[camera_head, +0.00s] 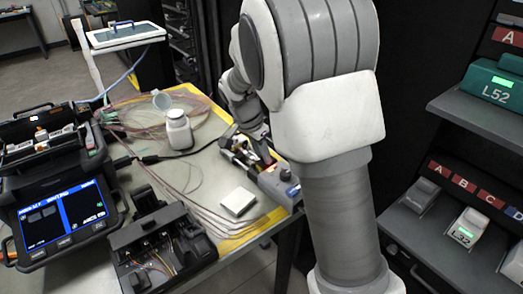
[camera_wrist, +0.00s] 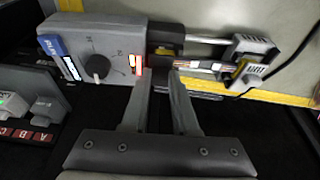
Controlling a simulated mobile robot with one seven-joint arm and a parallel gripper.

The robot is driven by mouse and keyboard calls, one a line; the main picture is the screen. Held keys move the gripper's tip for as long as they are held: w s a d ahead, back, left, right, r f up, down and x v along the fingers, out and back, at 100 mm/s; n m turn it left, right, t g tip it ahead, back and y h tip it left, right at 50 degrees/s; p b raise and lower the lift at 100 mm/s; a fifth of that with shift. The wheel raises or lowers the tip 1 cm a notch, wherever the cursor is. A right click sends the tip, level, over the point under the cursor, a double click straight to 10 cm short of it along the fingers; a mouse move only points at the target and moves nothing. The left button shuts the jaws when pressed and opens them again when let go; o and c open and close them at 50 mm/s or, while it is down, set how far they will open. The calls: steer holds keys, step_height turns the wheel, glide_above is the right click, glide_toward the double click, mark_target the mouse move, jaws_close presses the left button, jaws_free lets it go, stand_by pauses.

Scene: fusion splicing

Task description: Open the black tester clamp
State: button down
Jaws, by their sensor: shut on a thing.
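The grey tester (camera_wrist: 108,62) with a dark knob, a blue edge and small lit panels fills the upper left of the wrist view. In the head view the tester (camera_head: 277,186) sits at the right edge of the table. The black tester clamp (camera_wrist: 163,62) is at the tester's right end, between my fingertips. My gripper (camera_wrist: 163,75) reaches up from below and is shut on the clamp. In the head view my gripper (camera_head: 261,150) is partly hidden by my arm. The clamp's lid angle is hard to tell.
Metal rails lead to a grey fixture (camera_wrist: 250,60) on the right. On the table are a white bottle (camera_head: 179,131), a white block (camera_head: 238,202), looped fibers, a splicer with a screen (camera_head: 62,222) and a black open case (camera_head: 160,250). Shelves (camera_head: 440,235) stand at the right.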

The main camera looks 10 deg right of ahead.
mark_target(272, 157)
steer(key=p, duration=0.1)
steer(key=r+y+p, duration=0.1)
steer(key=shift+w+d+r+g+p, duration=0.15)
steer(key=shift+d+g+p, duration=0.15)
steer(key=y+p, duration=0.1)
steer(key=p, duration=0.1)
steer(key=d+g+y+p, duration=0.1)
steer(key=p, duration=0.1)
steer(key=shift+w+r, duration=0.3)
steer(key=g+y+p, duration=0.1)
steer(key=p, duration=0.1)
steer(key=d+y+p, duration=0.1)
steer(key=p, duration=0.1)
steer(key=shift+w+r+g+y, duration=0.1)
steer(key=shift+w+g+y, duration=0.25)
steer(key=shift+g+y, duration=0.05)
steer(key=shift+w+d+g+y+p, duration=0.3)
steer(key=shift+g+y+p, duration=0.2)
steer(key=shift+y+p, duration=0.25)
